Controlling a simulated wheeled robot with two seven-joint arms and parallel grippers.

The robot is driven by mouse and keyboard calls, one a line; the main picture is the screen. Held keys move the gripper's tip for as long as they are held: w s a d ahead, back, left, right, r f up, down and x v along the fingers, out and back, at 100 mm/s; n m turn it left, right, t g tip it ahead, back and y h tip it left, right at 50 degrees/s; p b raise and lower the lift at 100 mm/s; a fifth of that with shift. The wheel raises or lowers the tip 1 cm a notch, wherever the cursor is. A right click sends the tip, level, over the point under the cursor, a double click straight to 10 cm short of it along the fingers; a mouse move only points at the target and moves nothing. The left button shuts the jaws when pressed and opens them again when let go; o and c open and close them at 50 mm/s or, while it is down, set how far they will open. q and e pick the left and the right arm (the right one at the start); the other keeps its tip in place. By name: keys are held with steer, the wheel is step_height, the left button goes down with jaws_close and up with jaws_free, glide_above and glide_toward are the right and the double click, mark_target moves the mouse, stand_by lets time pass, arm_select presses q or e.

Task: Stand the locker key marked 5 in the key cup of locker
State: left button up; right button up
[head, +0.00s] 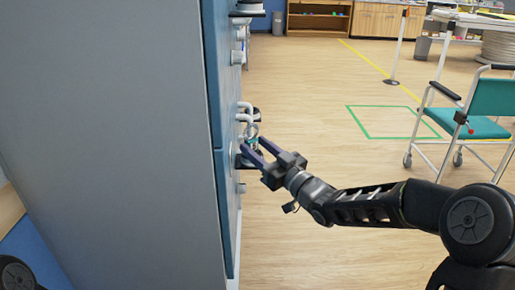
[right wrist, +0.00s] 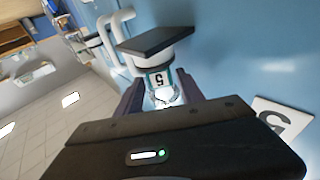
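The locker key's white tag (right wrist: 158,80), marked 5 with teal edges, shows upside down in the tilted right wrist view. It stands at the mouth of a white key cup (right wrist: 150,62) on a black bracket (right wrist: 155,40) on the blue locker door. In the head view the key (head: 253,138) is small and partly hidden. My right gripper (head: 256,148) is at the door with its fingers spread on either side of the key; it also shows in the right wrist view (right wrist: 160,95). Contact with the key cannot be made out. My left gripper is out of view.
A white number plate (right wrist: 283,118) is on the door; its digit is cut off. White handles (right wrist: 115,40) stick out beside the cup. The grey locker side (head: 110,130) fills the left. A teal chair (head: 490,105) stands at the right; the floor between is clear.

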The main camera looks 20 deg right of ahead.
steer(key=shift+o, duration=1.1)
steer(key=v, duration=0.8)
steer(key=shift+p, duration=0.35)
steer(key=shift+w, duration=0.1)
